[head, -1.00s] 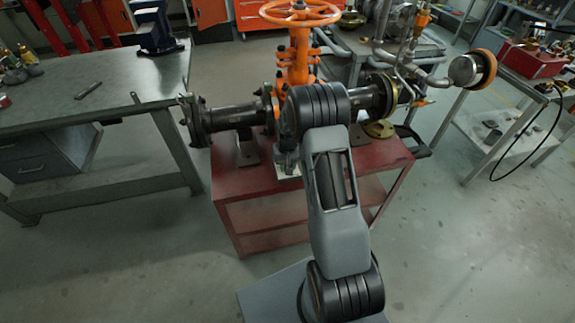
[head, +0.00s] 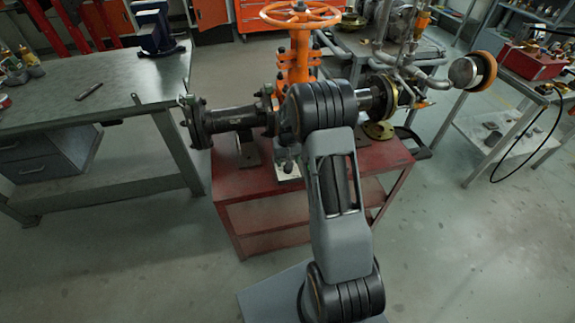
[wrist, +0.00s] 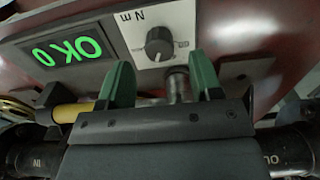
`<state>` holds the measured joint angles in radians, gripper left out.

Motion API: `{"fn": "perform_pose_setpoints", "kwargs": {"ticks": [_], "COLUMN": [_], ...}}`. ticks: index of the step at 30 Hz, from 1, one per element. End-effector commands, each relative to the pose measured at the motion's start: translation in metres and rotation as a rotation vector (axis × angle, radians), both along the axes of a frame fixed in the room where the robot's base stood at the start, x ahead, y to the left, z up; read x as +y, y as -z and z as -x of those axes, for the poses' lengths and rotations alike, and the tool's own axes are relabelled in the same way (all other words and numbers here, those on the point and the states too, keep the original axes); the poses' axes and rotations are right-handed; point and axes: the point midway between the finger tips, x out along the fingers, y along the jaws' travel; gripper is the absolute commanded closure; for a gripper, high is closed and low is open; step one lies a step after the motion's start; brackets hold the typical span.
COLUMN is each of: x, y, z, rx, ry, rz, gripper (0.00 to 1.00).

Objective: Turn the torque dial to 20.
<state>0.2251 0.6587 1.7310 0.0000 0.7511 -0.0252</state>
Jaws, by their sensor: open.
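The torque dial (wrist: 160,43) is a black round knob on a white plate marked "N m", at the upper middle of the wrist view. A light pointer line shows on it, but the printed scale is too small to read. Beside it a dark display (wrist: 68,50) shows green characters that look like "OK 0". My gripper (wrist: 161,76) is open, with two green fingers on either side below the dial in the picture. The fingers look apart from the knob and nothing is between them but a metal post behind. In the head view my arm hides the dial.
An orange handwheel valve (head: 298,55) sits on a dark flanged pipe (head: 232,117) above a red cart (head: 262,213). A grey workbench (head: 100,95) is at left. Floor is clear on both sides of my arm.

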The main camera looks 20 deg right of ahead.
Motion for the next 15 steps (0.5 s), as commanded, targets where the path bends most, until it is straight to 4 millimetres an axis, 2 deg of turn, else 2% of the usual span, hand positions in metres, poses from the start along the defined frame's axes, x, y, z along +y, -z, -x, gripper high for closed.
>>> {"fn": "perform_pose_setpoints", "kwargs": {"ticks": [1, 6, 15], "x": [0.0, 0.0, 0.001], "y": [-0.013, -0.048, -0.09], "z": [-0.001, -0.001, -0.001], "rx": [-0.005, -0.005, -0.002], "ry": [0.0, 0.0, -0.001], "rz": [0.001, 0.001, 0.0], "gripper": [0.41, 0.41, 0.41]}}
